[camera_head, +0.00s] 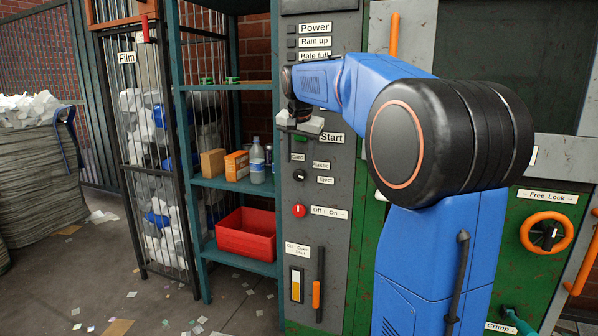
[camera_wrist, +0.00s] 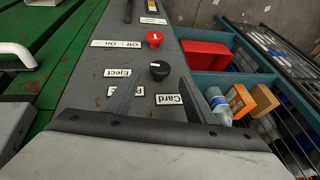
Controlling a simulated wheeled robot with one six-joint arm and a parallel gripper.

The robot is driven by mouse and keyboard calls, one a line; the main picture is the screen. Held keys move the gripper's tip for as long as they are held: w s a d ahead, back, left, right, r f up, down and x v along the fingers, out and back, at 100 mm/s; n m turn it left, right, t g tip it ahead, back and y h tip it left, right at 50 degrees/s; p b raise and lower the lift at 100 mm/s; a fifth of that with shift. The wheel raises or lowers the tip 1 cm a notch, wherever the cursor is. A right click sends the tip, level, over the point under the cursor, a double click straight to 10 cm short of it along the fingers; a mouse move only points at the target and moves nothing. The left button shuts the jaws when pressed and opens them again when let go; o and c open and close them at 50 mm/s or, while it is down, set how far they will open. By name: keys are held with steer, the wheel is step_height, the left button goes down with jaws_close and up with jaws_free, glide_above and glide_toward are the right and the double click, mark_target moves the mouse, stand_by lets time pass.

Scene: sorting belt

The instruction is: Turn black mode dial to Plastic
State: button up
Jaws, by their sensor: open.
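The black mode dial (camera_head: 299,175) is on the grey control panel, below the Card label (camera_head: 297,157) and left of the Plastic (camera_head: 321,166) and Eject (camera_head: 325,180) labels. In the wrist view the dial (camera_wrist: 159,71) lies just beyond my fingertips, with a small pale mark on its face. I cannot tell which label the mark points to. My gripper (camera_head: 301,122) is open and empty in front of the panel, above the dial. In the wrist view my gripper (camera_wrist: 161,88) has its fingers apart, and one partly hides the Plastic label (camera_wrist: 126,91).
A red Off/On knob (camera_head: 299,210) sits below the dial. A lever with an orange grip (camera_head: 316,294) is lower on the panel. Left of the panel, a teal shelf (camera_head: 236,184) holds boxes, a bottle (camera_head: 257,163) and a red bin (camera_head: 246,233).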

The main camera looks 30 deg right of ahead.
mark_target(299, 171)
steer(key=x, duration=0.5)
steer(key=shift+d+f, duration=0.1)
steer(key=shift+f, duration=0.25)
steer(key=c, duration=1)
